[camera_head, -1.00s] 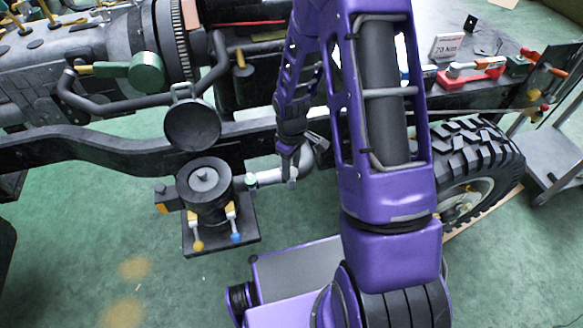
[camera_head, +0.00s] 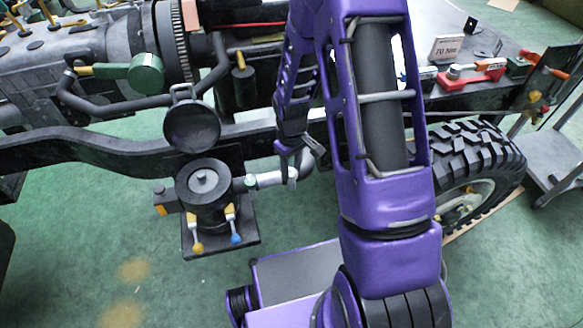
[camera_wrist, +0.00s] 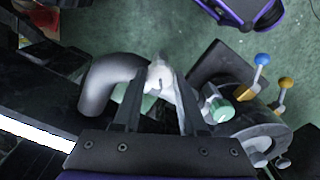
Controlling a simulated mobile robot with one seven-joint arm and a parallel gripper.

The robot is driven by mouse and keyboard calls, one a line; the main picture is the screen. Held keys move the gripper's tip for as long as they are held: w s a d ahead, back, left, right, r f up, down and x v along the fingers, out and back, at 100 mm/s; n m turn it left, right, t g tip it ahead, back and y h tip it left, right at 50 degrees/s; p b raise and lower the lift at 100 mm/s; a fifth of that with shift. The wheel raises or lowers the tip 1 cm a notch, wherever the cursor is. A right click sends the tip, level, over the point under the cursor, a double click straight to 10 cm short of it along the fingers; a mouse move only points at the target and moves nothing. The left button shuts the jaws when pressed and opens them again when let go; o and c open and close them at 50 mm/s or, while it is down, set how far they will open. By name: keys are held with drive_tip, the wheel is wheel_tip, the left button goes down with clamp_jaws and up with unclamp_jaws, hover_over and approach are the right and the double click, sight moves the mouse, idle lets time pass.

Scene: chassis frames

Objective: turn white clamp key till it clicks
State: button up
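The white clamp key (camera_wrist: 160,78) shows in the wrist view just beyond my fingertips, on a grey bent pipe. In the head view a small white part (camera_head: 292,174) stands at the pipe's bend, largely beside my finger. My gripper (camera_wrist: 156,80) has its two dark fingers apart, with the white key between and ahead of their tips. The right finger looks close to the key; I cannot tell whether it touches. In the head view my gripper (camera_head: 287,163) reaches down to the pipe (camera_head: 267,180), partly hidden by my arm.
A dark round canister (camera_head: 204,190) with yellow and blue levers sits left of the pipe. A green fitting (camera_wrist: 222,110) joins it to the pipe. A dark frame rail (camera_head: 90,150) runs behind. A tyre (camera_head: 465,165) stands at right. Open green floor lies below left.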

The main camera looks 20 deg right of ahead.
sight(292, 172)
drive_tip(key=o, duration=0.5)
drive_tip(key=shift+c, duration=0.2)
wheel_tip(292, 172, up, 18)
drive_tip(key=p, duration=0.3)
drive_tip(key=shift+f, duration=0.25)
